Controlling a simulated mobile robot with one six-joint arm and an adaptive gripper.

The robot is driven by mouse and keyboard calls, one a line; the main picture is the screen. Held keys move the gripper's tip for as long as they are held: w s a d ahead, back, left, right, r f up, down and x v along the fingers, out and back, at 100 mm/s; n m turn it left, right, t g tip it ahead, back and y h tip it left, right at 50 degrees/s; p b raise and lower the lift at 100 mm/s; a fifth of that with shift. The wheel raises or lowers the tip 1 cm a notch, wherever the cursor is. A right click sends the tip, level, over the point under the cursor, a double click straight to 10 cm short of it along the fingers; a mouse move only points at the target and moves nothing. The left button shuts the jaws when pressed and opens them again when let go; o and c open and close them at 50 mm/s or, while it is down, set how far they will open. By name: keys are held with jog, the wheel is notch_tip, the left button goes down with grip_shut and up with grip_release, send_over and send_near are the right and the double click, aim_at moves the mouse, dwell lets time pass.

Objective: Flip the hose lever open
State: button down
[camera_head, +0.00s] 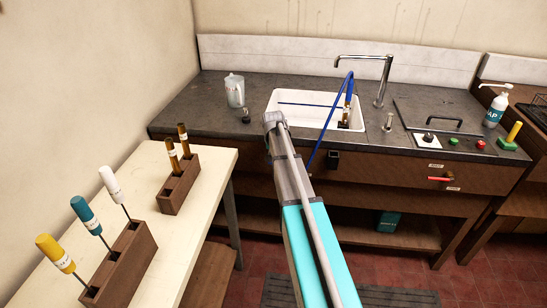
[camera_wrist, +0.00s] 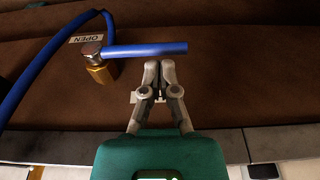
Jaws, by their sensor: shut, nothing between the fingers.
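The hose lever (camera_wrist: 150,49) is a blue bar lying level in the wrist view. It runs right from a metal head (camera_wrist: 91,50) on a brass valve body (camera_wrist: 101,75). An OPEN label (camera_wrist: 87,39), upside down in the picture, sits beside the valve. My gripper (camera_wrist: 158,67) is shut and empty. Its fingertips are just below the lever's right part in the picture, very close; I cannot tell whether they touch. In the head view I cannot make out the lever, and my gripper is hidden behind my arm.
A blue hose (camera_wrist: 42,78) curves left of the valve; in the head view the hose (camera_head: 326,128) hangs over the counter front from the sink (camera_head: 284,98). A red handle (camera_head: 439,179) sits farther right. A table with tool racks (camera_head: 125,268) stands left.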

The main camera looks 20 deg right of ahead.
jog(key=shift+w+d+f+b, duration=0.1)
jog(key=shift+f+b, duration=0.5)
jog(key=shift+f, duration=0.2)
jog(key=shift+a, duration=0.2)
jog(key=shift+d, duration=0.25)
jog(key=shift+d, duration=0.1)
jog(key=shift+f, duration=0.15)
